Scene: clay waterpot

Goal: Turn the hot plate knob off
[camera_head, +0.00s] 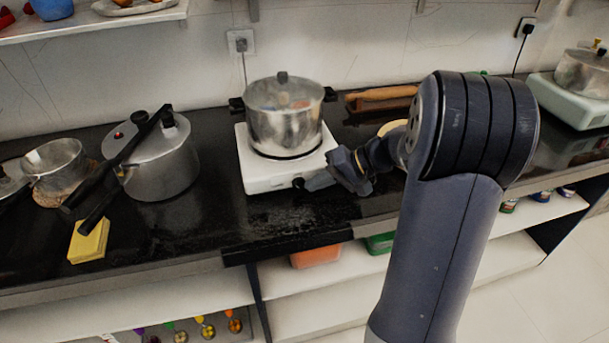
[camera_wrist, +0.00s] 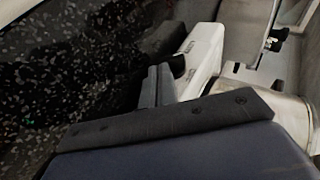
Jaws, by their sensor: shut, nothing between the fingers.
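A white hot plate (camera_head: 260,177) stands on the black counter with a steel lidded pot (camera_head: 283,112) on it. Its small dark knob (camera_head: 298,183) is on the front face, towards the right. My gripper (camera_head: 310,184) is shut and empty, with its tips at the front of the hot plate, right beside the knob. In the wrist view, the closed fingers (camera_wrist: 158,84) point at the dark knob (camera_wrist: 177,64) on the white hot plate (camera_wrist: 204,48). I cannot tell whether the fingers touch the knob. The knob's setting is too small to read.
A pressure cooker (camera_head: 163,160) and a small pan (camera_head: 55,163) stand to the left. A yellow sponge (camera_head: 88,241) lies near the counter's front edge. A rolling pin (camera_head: 385,93) lies behind my arm. A second hot plate (camera_head: 570,100) stands at far right.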

